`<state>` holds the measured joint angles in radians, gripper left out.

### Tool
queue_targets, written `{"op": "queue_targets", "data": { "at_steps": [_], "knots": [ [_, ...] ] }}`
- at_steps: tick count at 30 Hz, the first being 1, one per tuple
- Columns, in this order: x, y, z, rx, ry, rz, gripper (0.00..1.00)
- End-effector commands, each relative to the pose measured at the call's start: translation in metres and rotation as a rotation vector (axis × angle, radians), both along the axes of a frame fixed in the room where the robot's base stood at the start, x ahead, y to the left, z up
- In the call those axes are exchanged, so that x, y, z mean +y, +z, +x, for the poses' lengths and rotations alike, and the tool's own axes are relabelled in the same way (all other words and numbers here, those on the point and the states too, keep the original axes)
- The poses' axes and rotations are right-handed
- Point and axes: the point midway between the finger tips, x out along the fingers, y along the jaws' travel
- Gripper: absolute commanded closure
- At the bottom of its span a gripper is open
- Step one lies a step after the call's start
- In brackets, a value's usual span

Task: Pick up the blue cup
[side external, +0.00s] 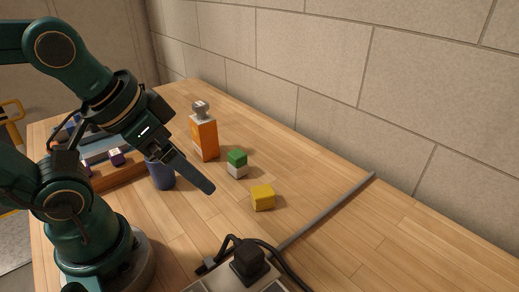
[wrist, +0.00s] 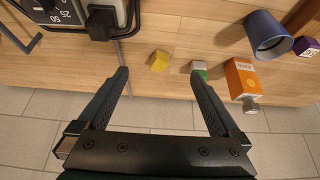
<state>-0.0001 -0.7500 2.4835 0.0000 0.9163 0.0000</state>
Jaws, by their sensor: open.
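The blue cup (side external: 161,175) stands upright on the wooden table, partly hidden behind my gripper in the side view. In the wrist view the cup (wrist: 266,34) is at the upper right, apart from my fingers and outside the space between them. My gripper (side external: 208,188) is above the table, and its fingers overlap the cup's right side in the side view. In the wrist view my gripper (wrist: 158,80) is open with nothing between its fingers.
A green and white block (side external: 237,163) and a yellow block (side external: 262,197) lie to the right. A power strip with a black plug (side external: 248,262) is at the front. A wall borders the table.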

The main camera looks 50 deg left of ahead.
Motion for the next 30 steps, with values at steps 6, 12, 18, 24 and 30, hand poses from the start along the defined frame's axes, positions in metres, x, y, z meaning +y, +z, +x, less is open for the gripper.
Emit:
{"op": "queue_targets", "data": {
  "at_steps": [6,12,18,24,30],
  "knots": [
    [0.000,0.032,0.001,-0.005,0.000,0.000,0.00],
    [0.014,0.023,-0.011,0.135,-0.057,0.111,0.00],
    [0.053,-0.013,-0.037,0.416,-0.209,0.375,0.00],
    [0.111,-0.024,-0.063,0.780,-0.452,0.751,0.00],
    [0.169,0.007,-0.051,1.157,-0.774,1.254,0.00]
  ]
}}
